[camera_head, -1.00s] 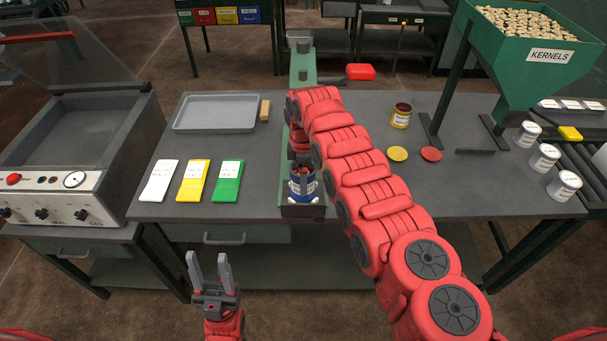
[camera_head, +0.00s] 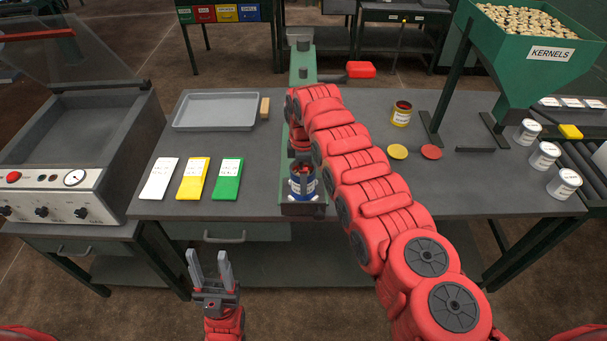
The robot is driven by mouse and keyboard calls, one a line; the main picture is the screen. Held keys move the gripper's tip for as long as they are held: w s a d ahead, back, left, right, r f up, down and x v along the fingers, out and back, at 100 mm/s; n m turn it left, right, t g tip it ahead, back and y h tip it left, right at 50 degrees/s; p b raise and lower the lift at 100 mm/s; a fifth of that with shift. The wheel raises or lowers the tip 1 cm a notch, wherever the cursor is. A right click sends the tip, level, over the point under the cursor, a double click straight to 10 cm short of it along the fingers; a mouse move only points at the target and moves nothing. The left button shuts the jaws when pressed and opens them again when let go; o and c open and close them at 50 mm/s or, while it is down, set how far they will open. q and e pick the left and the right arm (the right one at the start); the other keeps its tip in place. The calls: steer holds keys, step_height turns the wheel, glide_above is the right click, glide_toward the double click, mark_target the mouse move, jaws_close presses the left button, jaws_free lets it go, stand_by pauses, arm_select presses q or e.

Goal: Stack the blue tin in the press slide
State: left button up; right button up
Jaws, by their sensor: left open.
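The blue tin (camera_head: 302,194), with a pale label, stands upright at the near end of the press slide (camera_head: 301,210), the dark tray at the front of the green press (camera_head: 302,68). My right arm reaches over the press from the right, and my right gripper (camera_head: 303,181) is down at the tin's top. The arm and the tin partly hide its fingers, so I cannot tell whether they grip the tin. My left gripper (camera_head: 209,264) is open and empty, in front of the table's near edge.
A yellow tin (camera_head: 401,115), a yellow disc (camera_head: 397,152) and a red disc (camera_head: 431,152) are right of my arm. White, yellow and green cards (camera_head: 227,180) and a grey tray (camera_head: 216,112) lie left. The kernel hopper (camera_head: 530,60) stands at the right.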

step_height(320, 180, up, 12)
steer(key=b, duration=0.1)
steer(key=shift+b, duration=0.3)
steer(key=shift+f, duration=0.1)
stand_by(0.3)
